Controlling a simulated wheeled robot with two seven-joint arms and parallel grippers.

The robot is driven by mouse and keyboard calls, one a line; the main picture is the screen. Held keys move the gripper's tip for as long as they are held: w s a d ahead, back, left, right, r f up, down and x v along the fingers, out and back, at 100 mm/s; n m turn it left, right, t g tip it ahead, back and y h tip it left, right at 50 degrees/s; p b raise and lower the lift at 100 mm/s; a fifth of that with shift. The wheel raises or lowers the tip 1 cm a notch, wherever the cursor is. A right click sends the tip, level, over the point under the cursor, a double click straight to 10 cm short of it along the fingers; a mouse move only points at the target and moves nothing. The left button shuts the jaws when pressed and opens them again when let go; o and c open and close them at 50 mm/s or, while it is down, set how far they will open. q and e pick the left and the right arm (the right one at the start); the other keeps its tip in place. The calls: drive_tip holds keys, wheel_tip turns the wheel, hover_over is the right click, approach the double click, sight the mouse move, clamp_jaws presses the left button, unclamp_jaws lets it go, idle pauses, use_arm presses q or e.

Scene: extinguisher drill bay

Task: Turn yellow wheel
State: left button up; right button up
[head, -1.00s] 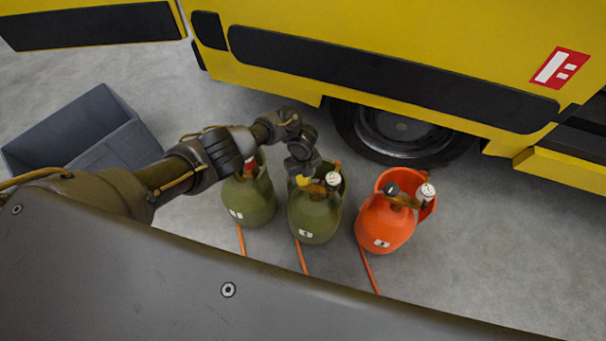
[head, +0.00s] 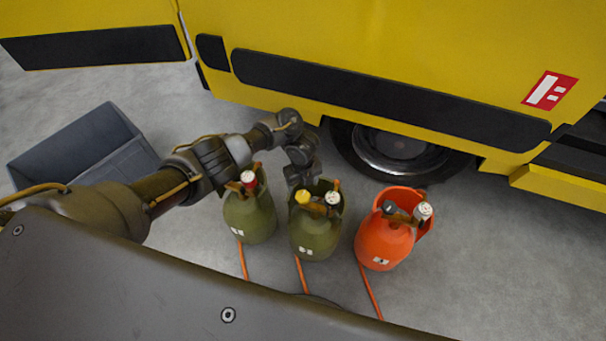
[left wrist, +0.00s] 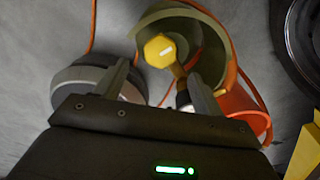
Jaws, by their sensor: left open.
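The yellow wheel (head: 303,197) sits on top of the middle olive cylinder (head: 316,236), beside a white gauge (head: 332,198). In the left wrist view the yellow wheel (left wrist: 160,50) shows as a knob with a pale mark on its face. My left gripper (head: 302,181) is just behind the wheel in the head view, close to it. In the left wrist view the gripper (left wrist: 158,68) is open, with the wheel between and beyond its fingertips; I see no contact. My right gripper is not in view.
A yellow vehicle (head: 330,35) stands behind. A grey bin (head: 85,150) is at left.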

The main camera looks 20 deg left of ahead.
use_arm(q)
drive_tip(key=shift+r+p, duration=0.45)
drive_tip(key=shift+r, duration=1.5)
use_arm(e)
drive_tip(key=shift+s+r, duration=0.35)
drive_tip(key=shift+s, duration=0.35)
